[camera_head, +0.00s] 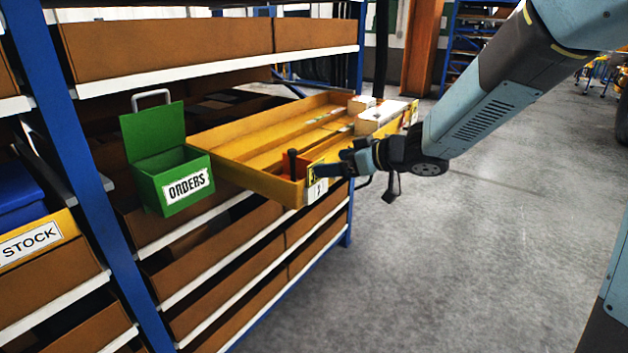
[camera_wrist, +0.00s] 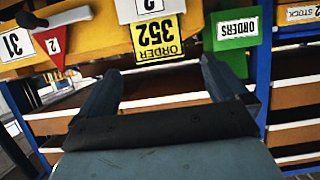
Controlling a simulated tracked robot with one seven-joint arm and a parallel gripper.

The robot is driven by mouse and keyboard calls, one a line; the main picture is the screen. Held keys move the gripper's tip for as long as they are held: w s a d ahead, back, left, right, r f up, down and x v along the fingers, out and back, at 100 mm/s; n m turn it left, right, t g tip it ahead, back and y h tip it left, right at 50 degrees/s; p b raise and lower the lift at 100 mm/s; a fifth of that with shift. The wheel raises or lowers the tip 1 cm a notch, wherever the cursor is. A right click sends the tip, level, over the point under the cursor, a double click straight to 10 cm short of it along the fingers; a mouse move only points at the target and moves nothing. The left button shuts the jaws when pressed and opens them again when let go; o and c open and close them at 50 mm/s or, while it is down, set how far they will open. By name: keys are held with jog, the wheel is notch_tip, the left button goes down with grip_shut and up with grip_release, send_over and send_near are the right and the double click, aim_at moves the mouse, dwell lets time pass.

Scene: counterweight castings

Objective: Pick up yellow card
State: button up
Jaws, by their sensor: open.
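The yellow card (camera_wrist: 158,38), printed "ORDER 352", appears upside down in the wrist view. It is on the front face of the yellow drawer (camera_wrist: 95,42), beside a white "2" label (camera_wrist: 150,6). In the head view a small part of the card (camera_head: 311,173) shows at the drawer's near end (camera_head: 285,190), partly hidden by my gripper (camera_head: 322,170). In the wrist view my gripper (camera_wrist: 158,78) is open and empty, its fingers apart on either side of the card's lower picture edge. I cannot tell whether either finger touches the card.
A green open-lidded "ORDERS" box (camera_head: 175,183) stands left of the drawer; its label also shows in the wrist view (camera_wrist: 238,29). The pulled-out drawer holds white boxes (camera_head: 381,115). Shelving (camera_head: 110,180) is behind; floor (camera_head: 470,240) is clear.

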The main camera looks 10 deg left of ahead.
aim_at(317, 162)
jog(key=shift+w+r+x, duration=0.1)
jog(key=shift+x, duration=1.2)
jog(key=shift+w+r+x, duration=0.1)
jog(key=shift+x, duration=1.25)
jog(key=c, duration=1.3)
